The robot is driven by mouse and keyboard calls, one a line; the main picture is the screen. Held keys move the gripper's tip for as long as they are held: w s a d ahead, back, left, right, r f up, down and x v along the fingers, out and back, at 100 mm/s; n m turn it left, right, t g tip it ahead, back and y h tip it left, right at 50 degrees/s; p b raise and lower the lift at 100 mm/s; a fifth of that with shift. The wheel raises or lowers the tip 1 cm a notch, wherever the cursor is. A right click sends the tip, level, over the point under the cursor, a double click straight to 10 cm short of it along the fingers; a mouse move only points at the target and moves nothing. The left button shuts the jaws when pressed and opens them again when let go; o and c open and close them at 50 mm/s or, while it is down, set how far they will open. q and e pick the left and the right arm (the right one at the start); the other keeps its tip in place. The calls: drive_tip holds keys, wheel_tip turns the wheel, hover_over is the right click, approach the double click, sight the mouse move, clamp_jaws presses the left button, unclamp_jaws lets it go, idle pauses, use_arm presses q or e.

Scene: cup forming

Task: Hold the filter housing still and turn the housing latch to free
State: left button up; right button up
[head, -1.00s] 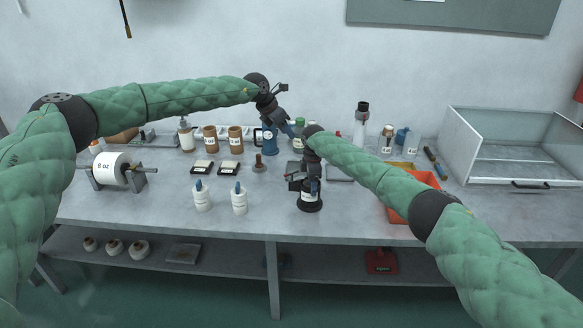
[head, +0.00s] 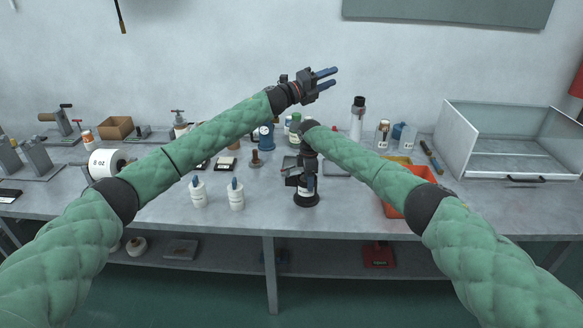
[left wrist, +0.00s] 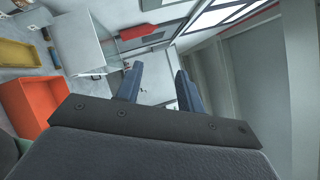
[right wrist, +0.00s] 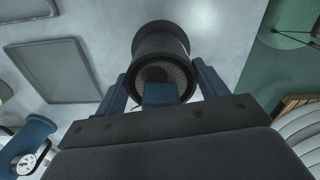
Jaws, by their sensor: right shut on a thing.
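My left gripper (head: 327,79) is raised before the wall, well above the housing, fingers apart and empty. The left wrist view shows the same open gap (left wrist: 160,88).
An orange bin (head: 395,207) stands right of the housing, with a clear-fronted case (head: 510,150) beyond. Two white bottles (head: 198,196) stand to the left. Jars and a blue container (head: 266,138) line the back. The bench front (head: 270,218) is bare.

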use_arm(q)
drive_tip(key=w+a+f+n+t+y, duration=0.2)
drive_tip(key=w+a+n+t+y, duration=0.2)
drive_tip(key=a+n+t, duration=0.5)
drive_tip(key=n+g+y, duration=0.2)
drive_tip(key=n+g, duration=0.4)
drive_tip(key=n, duration=1.2)
approach(287, 169)
drive_tip(key=x, duration=1.2)
drive_tip(key=shift+w+d, duration=0.1)
drive_tip(key=shift+w, duration=0.2)
